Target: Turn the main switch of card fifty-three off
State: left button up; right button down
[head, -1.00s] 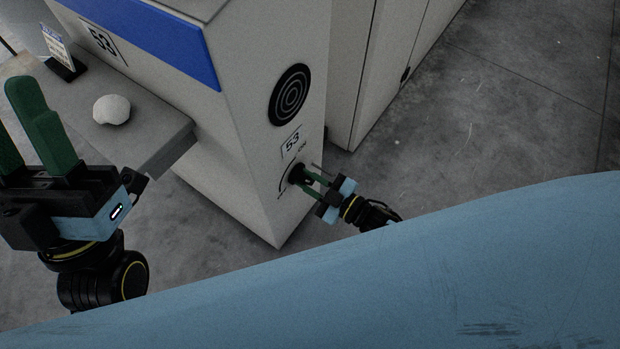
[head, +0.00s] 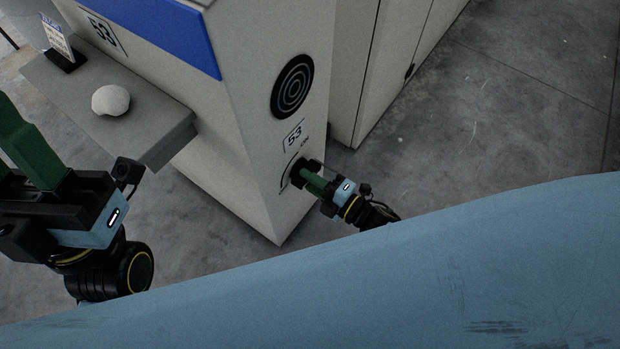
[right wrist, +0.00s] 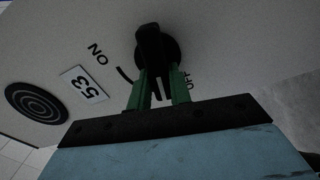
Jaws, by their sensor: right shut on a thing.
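The main switch is a black rotary knob (right wrist: 152,42) on the end panel of card fifty-three; it also shows in the head view (head: 299,171), partly covered. The right wrist view shows ON to its left and OFF, partly covered, to its lower right. My right gripper (right wrist: 158,88) is shut on the knob's handle, one green finger on each side; in the head view (head: 311,181) it is seen nearly edge-on. The exact knob setting is hard to read. My left gripper (head: 22,145) is at the left edge, away from the switch, its fingers partly cut off.
A number plate 53 (head: 293,136) and a round ringed black disc (head: 292,86) are above the switch. A grey shelf (head: 150,142) at left carries a whitish lump (head: 110,100) and a small sign (head: 58,42). Bare concrete floor (head: 500,110) lies right.

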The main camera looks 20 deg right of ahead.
jog(key=shift+f+n, duration=0.1)
jog(key=shift+n, duration=1)
jog(key=c, duration=1.3)
grip_release()
